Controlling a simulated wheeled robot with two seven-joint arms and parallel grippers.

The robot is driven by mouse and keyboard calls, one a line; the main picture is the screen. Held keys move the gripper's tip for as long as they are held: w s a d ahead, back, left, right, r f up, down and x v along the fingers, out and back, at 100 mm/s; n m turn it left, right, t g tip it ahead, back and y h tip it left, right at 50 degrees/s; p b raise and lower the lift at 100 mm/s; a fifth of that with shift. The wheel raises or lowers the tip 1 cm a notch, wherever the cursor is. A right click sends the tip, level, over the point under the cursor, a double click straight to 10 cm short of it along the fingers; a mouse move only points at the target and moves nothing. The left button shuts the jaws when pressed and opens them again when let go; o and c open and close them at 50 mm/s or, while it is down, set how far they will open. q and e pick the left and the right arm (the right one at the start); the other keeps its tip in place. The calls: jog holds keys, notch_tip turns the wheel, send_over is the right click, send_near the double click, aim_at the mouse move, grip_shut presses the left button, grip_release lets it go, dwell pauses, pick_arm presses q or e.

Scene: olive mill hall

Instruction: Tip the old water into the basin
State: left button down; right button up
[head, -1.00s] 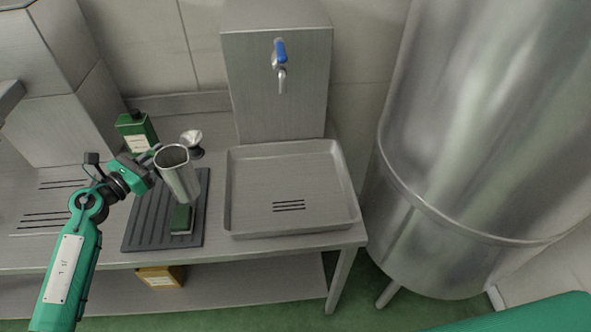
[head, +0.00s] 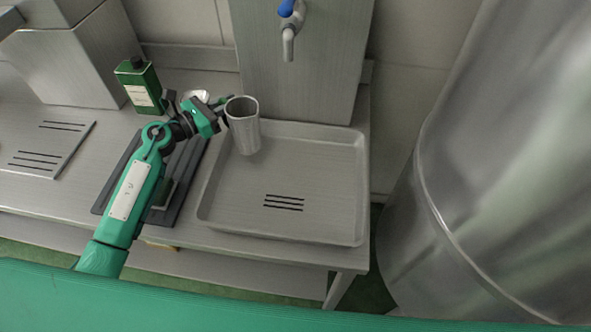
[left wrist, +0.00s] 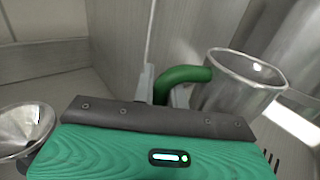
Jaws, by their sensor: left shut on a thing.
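A tall metal cup (head: 243,126) is held upright over the left back part of the shallow metal basin (head: 228,200). My left gripper (head: 222,113) is shut on it from the left. In the left wrist view the cup (left wrist: 238,84) shows a green handle (left wrist: 183,78), with the gripper (left wrist: 160,90) at that handle. No water can be made out inside the cup. The basin has dark slots in its floor, and no water shows in it. My right gripper is not in view.
A tap (head: 289,30) with a blue lever is on the metal panel behind the basin. A green bottle (head: 139,85) stands at the back left. A dark ribbed mat (head: 112,190) lies left of the basin. A large metal tank (head: 490,170) stands at the right.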

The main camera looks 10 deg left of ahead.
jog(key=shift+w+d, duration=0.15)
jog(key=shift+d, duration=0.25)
